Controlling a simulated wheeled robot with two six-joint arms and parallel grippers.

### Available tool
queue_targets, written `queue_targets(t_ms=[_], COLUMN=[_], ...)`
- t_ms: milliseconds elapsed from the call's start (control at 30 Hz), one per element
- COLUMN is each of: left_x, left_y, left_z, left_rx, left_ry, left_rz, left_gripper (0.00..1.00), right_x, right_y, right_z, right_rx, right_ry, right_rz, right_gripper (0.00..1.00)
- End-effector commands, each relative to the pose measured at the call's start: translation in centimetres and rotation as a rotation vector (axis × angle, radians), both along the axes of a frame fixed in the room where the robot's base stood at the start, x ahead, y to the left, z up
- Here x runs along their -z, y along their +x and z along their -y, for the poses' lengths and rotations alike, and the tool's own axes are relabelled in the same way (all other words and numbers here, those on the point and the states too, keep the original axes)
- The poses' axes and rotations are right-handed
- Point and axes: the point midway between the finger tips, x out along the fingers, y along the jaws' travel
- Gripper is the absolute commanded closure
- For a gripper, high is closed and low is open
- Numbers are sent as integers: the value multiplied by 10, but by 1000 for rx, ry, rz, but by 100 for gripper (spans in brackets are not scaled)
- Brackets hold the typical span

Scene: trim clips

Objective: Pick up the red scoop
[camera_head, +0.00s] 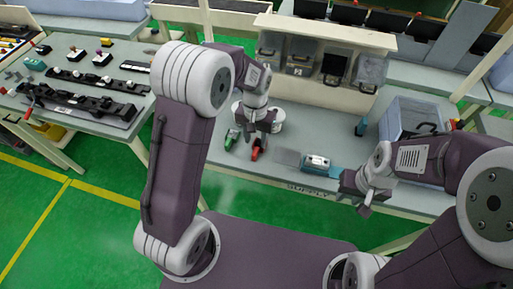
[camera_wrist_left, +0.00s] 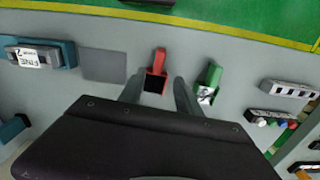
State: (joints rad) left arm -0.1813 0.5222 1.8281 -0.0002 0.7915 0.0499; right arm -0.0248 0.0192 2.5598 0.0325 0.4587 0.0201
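The red scoop (camera_head: 256,153) lies on the grey supply table below my left gripper (camera_head: 260,138) in the head view. In the left wrist view, the red scoop (camera_wrist_left: 158,66) has its handle away from me and its dark hollow between the two fingertips. My left gripper (camera_wrist_left: 158,88) is open, one finger on each side of the scoop; a gap shows on both sides, and contact cannot be made out. My right gripper (camera_head: 360,193) is held near the table's front edge, with its fingers apart and nothing visible between them.
A green scoop (camera_wrist_left: 208,82) lies close beside the red one. A labelled box on a blue base (camera_head: 317,162) and a dark grey patch (camera_head: 288,157) are on the other side. White round containers (camera_head: 277,120) stand behind the left gripper. A blue-grey bin (camera_head: 410,118) is at right.

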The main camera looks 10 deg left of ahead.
Motion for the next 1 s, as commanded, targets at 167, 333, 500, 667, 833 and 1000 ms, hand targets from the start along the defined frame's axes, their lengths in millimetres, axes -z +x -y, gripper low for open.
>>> queue_targets(t_ms=[167, 333, 500, 667, 833, 1000], left_x=[19, 47, 52, 52, 52, 51], left_y=[-6, -8, -8, -8, -8, -8], left_z=[0, 0, 0, 0, 0, 0], left_rx=[1, 0, 0, 0, 0, 0], left_ry=[1, 0, 0, 0, 0, 0], left_rz=[-6, -3, 0, 0, 0, 0], left_gripper=[60, 60, 60, 74, 100, 100], right_x=[-2, -2, -2, -2, -2, -2], right_y=[0, 0, 0, 0, 0, 0], right_z=[0, 0, 0, 0, 0, 0], right_rx=[0, 0, 0, 0, 0, 0], right_ry=[0, 0, 0, 0, 0, 0], right_rz=[0, 0, 0, 0, 0, 0], right_gripper=[69, 69, 69, 69, 69, 69])
